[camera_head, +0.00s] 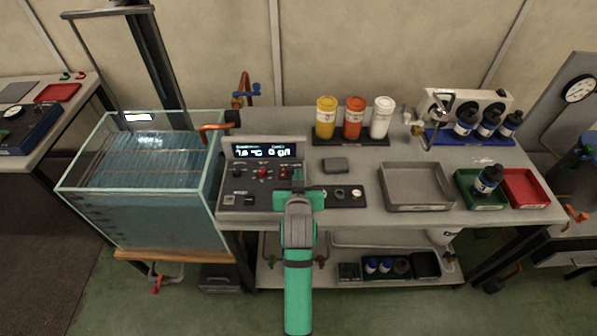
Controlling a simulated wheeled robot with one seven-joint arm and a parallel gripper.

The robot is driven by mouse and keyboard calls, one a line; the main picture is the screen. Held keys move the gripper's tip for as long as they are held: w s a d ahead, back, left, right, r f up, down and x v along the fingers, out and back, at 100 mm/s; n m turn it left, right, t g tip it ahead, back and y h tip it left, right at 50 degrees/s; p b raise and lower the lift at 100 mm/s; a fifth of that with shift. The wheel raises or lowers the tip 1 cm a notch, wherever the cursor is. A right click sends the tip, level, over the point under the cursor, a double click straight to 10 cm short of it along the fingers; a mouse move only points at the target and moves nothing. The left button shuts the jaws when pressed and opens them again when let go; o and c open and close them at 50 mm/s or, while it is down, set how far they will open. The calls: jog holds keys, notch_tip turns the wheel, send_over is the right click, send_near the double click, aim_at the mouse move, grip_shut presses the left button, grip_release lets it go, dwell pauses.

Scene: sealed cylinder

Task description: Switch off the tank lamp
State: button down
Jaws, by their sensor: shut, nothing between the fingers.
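The glass tank (150,215) of blue water stands at the left. A bar (108,12) on a thin frame hangs above it, and I cannot tell whether this is the lamp. A bright white patch (139,117) shows at the tank's back edge. The grey control box (235,202) beside the tank has a lit display (265,151), several knobs and a red button (262,172). My green and grey arm reaches in from the front. My gripper (297,180) is shut and empty at the control box's right part. The wrist hides its fingertips and some controls, so contact is unclear.
A dark strip with small round controls (343,196) lies right of my gripper, with a grey block (335,165) behind it. Yellow, orange and white bottles (354,118) stand at the back. Grey (417,207), green and red trays fill the right side.

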jog(key=shift+f, duration=0.1)
jog(key=shift+s+f, duration=0.15)
jog(key=shift+f, duration=0.2)
jog(key=shift+r, duration=0.1)
jog(key=shift+r, duration=0.75)
jog(key=shift+r, duration=0.1)
jog(key=shift+r, duration=0.3)
notch_tip(320, 180, up, 3)
jog(key=shift+s+d+r, duration=0.1)
jog(key=shift+s+r, duration=0.05)
jog(key=shift+r, duration=0.05)
jog(key=s, duration=1)
jog(key=shift+s+r, duration=0.2)
jog(key=shift+r, duration=0.1)
